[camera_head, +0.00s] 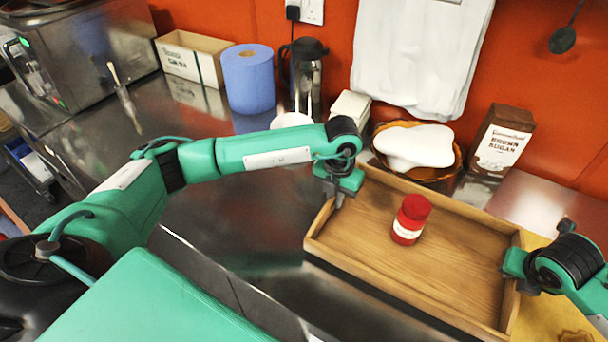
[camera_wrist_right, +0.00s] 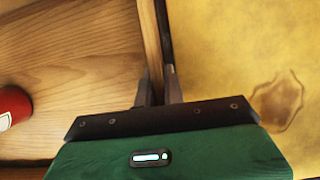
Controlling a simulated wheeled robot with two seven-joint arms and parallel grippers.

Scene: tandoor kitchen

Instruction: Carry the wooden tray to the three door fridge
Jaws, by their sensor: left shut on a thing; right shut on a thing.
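The wooden tray (camera_head: 440,262) is at the right of the head view, on or just above the steel counter; I cannot tell which. A red jar with a white label (camera_head: 410,219) stands upright in it. My left gripper (camera_head: 338,200) is shut on the tray's left wall. My right gripper (camera_head: 513,280) is shut on the tray's right wall. In the right wrist view the fingers (camera_wrist_right: 160,92) straddle that wall (camera_wrist_right: 150,45), and part of the red jar (camera_wrist_right: 12,106) shows at the left edge. No three door fridge is in view.
A basket with a white item (camera_head: 415,146) and a brown sugar box (camera_head: 498,142) stand behind the tray. A steel flask (camera_head: 306,80), blue paper roll (camera_head: 248,80) and cardboard box (camera_head: 192,58) stand along the back. A yellow board (camera_head: 540,318) lies right of the tray.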

